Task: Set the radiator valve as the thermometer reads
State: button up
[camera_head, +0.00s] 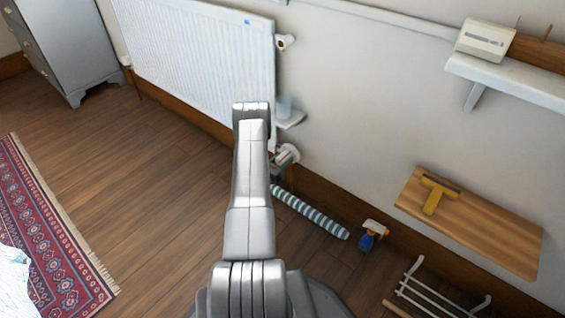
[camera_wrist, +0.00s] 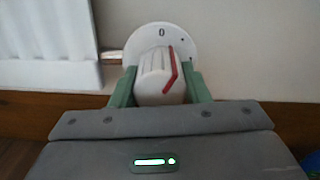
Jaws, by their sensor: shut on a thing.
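The radiator valve knob (camera_wrist: 154,78) is white and ribbed with a red pointer line, and sits in front of a round white dial (camera_wrist: 186,36). The dial shows a "0" at its top and small dark marks at its right; other marks are hidden. The red line is on the knob's right side. My gripper (camera_wrist: 161,84) has its green fingers on both sides of the knob, shut on it. In the head view the valve (camera_head: 288,153) is low beside the white radiator (camera_head: 200,55), partly behind my arm. I cannot make out a thermometer reading.
A small shelf (camera_head: 291,118) juts out just above the valve. A striped draught roll (camera_head: 310,212) and a spray bottle (camera_head: 369,238) are on the floor. A wooden board (camera_head: 480,225) bears a yellow scraper (camera_head: 434,194). A white device (camera_head: 485,40) stands on the wall shelf (camera_head: 515,80).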

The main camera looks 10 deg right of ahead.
jog(key=n+b, duration=0.2)
jog(key=n, duration=0.2)
jog(key=shift+n, duration=0.7)
jog(key=o, duration=1)
jog(key=p+v, duration=0.4)
jog(key=v, duration=0.9)
jog(key=shift+s+a, duration=0.25)
